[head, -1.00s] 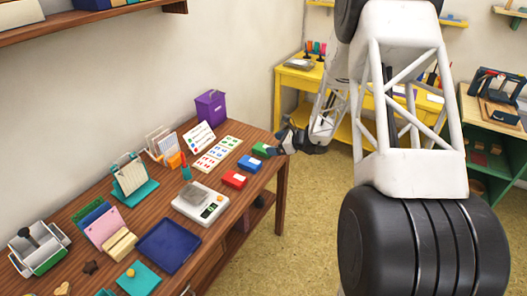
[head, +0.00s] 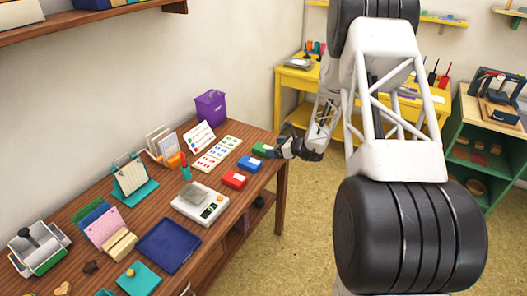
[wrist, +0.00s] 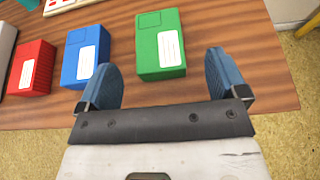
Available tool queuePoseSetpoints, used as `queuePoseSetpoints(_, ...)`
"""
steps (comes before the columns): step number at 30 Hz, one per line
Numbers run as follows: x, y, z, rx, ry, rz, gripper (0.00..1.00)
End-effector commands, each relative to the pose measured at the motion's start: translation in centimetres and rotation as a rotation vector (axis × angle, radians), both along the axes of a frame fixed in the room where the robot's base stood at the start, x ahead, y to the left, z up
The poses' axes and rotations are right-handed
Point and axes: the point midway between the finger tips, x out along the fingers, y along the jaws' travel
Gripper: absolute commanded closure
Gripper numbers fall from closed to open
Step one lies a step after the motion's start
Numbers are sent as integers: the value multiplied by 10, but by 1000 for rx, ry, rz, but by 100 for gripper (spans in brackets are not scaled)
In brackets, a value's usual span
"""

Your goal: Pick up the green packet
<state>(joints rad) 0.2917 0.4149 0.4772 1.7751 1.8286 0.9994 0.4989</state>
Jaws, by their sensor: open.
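The green packet (wrist: 160,45), a small box with a white label, lies on the wooden table near its right edge. In the head view the green packet (head: 261,150) is partly covered by my gripper (head: 280,150). In the wrist view my gripper (wrist: 165,80) is open and empty, its two blue fingers spread apart. The packet lies just beyond the fingertips, roughly in line with the gap between them. The gripper does not visibly hold it.
A blue packet (wrist: 86,55) lies left of the green one, close to the left finger. A red packet (wrist: 32,68) lies further left. The floor is open beyond the table edge.

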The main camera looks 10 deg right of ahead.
Motion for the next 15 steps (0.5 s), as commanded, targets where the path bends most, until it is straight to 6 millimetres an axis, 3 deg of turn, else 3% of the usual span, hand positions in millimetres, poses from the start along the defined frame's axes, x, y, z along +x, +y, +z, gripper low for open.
queuePoseSetpoints(15,6,6,-3,1,-1,0,8)
